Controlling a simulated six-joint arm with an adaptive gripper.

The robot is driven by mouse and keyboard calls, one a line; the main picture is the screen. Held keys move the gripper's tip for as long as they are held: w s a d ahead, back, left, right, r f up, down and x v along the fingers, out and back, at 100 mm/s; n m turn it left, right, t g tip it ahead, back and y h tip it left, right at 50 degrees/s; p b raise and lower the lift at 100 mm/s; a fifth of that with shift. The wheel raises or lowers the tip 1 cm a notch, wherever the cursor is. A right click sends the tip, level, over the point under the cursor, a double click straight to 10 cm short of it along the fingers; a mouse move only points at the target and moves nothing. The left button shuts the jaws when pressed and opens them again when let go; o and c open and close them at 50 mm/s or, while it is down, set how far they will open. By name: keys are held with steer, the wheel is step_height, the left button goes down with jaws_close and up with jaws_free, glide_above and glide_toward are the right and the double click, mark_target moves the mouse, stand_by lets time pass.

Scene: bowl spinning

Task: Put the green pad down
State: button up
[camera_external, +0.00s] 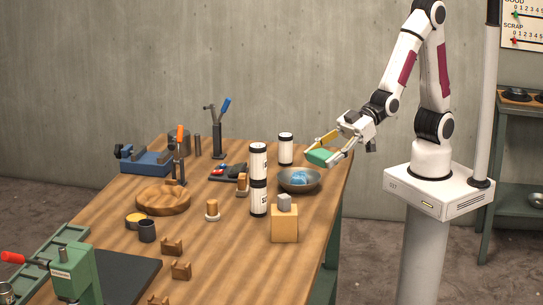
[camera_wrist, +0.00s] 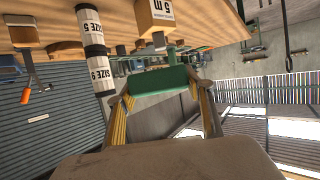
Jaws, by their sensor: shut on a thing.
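The green pad (camera_external: 320,156) is a small flat block held between the fingertips of my gripper (camera_external: 326,150). My gripper is shut on it near the right edge of the wooden table, above and just behind the metal bowl. In the wrist view the green pad (camera_wrist: 160,81) lies between the two yellow-sided fingers of my gripper (camera_wrist: 160,92). The metal bowl (camera_external: 312,184) stands on the table with a blue thing (camera_external: 300,177) inside it. I cannot tell the exact gap between the pad and the table.
Stacked white-and-black canisters (camera_external: 258,180) stand left of the bowl, and another canister (camera_external: 286,148) stands behind it. A wooden block with a grey top (camera_external: 285,224) is in front. The table (camera_external: 225,255) has bare wood at its front. A wooden round tray (camera_external: 163,202) sits left.

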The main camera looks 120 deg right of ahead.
steer(key=s+d+r+m+h, duration=0.1)
steer(key=s+d+r, duration=0.3)
steer(key=d+r, duration=0.2)
steer(key=shift+s+d+r+h, duration=0.2)
steer(key=shift+d+r+h, duration=0.1)
steer(key=shift+d, duration=0.35)
steer(key=shift+w, duration=0.15)
